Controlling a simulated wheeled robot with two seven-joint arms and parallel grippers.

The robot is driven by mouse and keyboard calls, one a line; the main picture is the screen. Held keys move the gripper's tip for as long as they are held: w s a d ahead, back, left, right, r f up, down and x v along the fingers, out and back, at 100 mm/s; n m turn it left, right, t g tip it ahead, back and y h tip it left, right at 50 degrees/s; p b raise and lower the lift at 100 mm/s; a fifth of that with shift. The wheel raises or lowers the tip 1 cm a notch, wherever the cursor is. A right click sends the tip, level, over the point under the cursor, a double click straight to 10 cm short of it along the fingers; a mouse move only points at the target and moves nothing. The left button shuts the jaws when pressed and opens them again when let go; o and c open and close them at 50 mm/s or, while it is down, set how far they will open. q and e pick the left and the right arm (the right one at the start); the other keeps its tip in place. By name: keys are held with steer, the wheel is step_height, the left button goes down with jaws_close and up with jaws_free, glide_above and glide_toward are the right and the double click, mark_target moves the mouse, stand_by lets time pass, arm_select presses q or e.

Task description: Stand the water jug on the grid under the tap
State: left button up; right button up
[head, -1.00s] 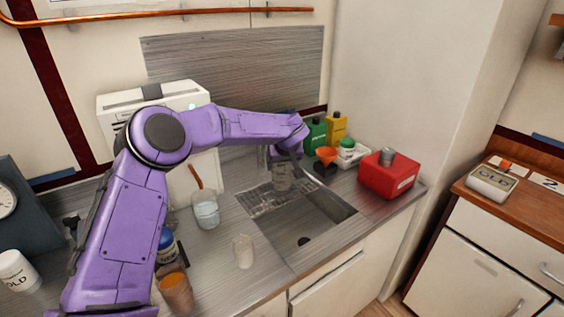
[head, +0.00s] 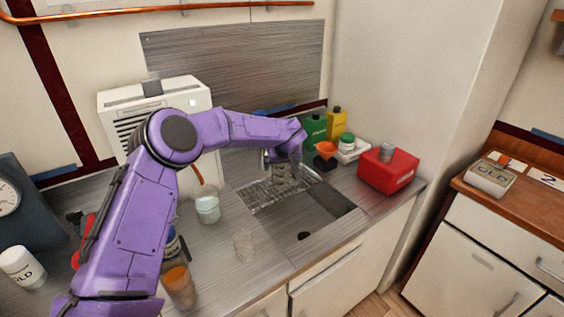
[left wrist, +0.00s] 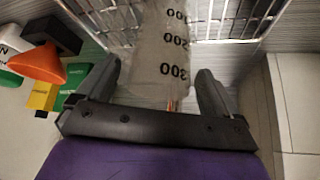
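The water jug (head: 281,174) is a clear, greyish vessel. It stands upright on the metal grid (head: 255,201) at the back left of the sink, partly hidden by my left gripper. In the left wrist view the jug (left wrist: 162,55) shows black marks and grid bars beyond it. My left gripper (head: 290,168) is around the jug's upper part. Its fingers (left wrist: 160,75) are on either side of the jug, apart, with narrow gaps showing. The tap is mostly hidden behind my arm, so I cannot tell whether the jug is straight under it. My right gripper is not in view.
Two glass beakers (head: 208,209) (head: 244,245) stand left of the sink basin (head: 318,216). An orange funnel (head: 326,150), green bottle (head: 314,130), yellow bottle (head: 336,122) and red box (head: 388,171) stand behind and right. An amber jar (head: 180,288) is at the front left.

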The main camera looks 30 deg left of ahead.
arm_select(q)
steer(key=shift+r, duration=0.1)
steer(key=b+v, duration=0.1)
steer(key=v, duration=1.1)
steer(key=shift+r+b, duration=0.3)
steer(key=shift+r, duration=0.2)
steer(key=shift+r, duration=0.1)
